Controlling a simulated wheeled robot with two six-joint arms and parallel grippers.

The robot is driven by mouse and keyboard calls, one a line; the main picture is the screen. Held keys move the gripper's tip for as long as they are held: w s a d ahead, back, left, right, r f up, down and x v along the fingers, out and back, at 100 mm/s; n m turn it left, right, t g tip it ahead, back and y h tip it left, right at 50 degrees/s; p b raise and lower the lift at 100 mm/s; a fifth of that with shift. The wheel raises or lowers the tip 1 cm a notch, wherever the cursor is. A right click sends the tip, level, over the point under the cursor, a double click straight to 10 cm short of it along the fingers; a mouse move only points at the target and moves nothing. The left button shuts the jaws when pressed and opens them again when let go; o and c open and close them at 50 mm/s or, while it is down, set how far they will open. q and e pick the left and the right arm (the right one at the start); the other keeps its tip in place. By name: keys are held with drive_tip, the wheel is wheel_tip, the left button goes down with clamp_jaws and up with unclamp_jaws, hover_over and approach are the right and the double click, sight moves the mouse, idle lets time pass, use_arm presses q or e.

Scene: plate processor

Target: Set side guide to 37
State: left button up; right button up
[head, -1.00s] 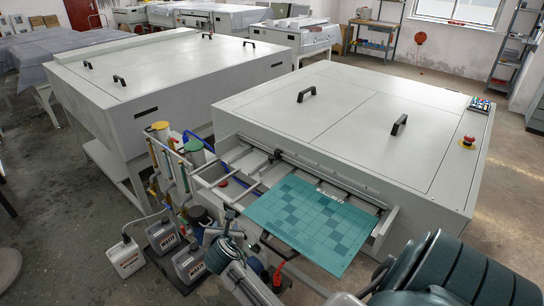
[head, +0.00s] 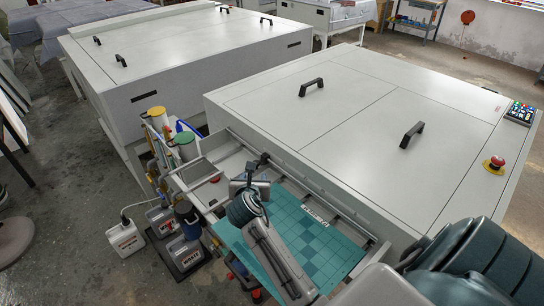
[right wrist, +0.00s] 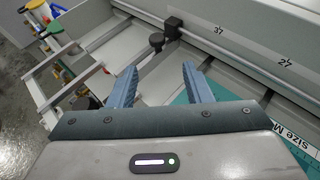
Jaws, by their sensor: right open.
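The side guide, a black block (right wrist: 174,25) with a round knob (right wrist: 156,41), sits on a metal rail in the right wrist view. It stands to the left of the printed 37 (right wrist: 218,30); the 27 (right wrist: 285,62) is farther right. In the head view the guide (head: 264,157) is just beyond my right gripper (head: 252,184). My right gripper (right wrist: 158,76) is open, its two blue fingers pointing toward the knob and apart from it, with nothing between them. My left gripper is not in view.
A teal plate (head: 335,250) lies on the feed table, partly under my right arm. The large processor (head: 350,110) stands behind, with a red stop button (head: 494,164). Bottles and jugs (head: 125,238) crowd the left of the table.

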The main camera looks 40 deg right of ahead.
drive_tip(key=shift+w+d+r, duration=0.1)
drive_tip(key=shift+d, duration=0.2)
drive_tip(key=shift+w, duration=0.25)
drive_tip(key=p+x, duration=0.2)
drive_tip(key=x, duration=0.4)
drive_tip(key=shift+w+d+p, duration=0.1)
drive_tip(key=shift+w+p, duration=0.2)
drive_tip(key=shift+w, duration=0.15)
drive_tip(key=shift+x, duration=1.15)
drive_tip(key=shift+f, duration=0.2)
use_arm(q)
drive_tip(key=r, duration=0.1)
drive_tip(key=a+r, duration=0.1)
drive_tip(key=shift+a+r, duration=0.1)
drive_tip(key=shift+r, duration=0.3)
use_arm(e)
drive_tip(key=shift+w, duration=0.1)
clamp_jaws()
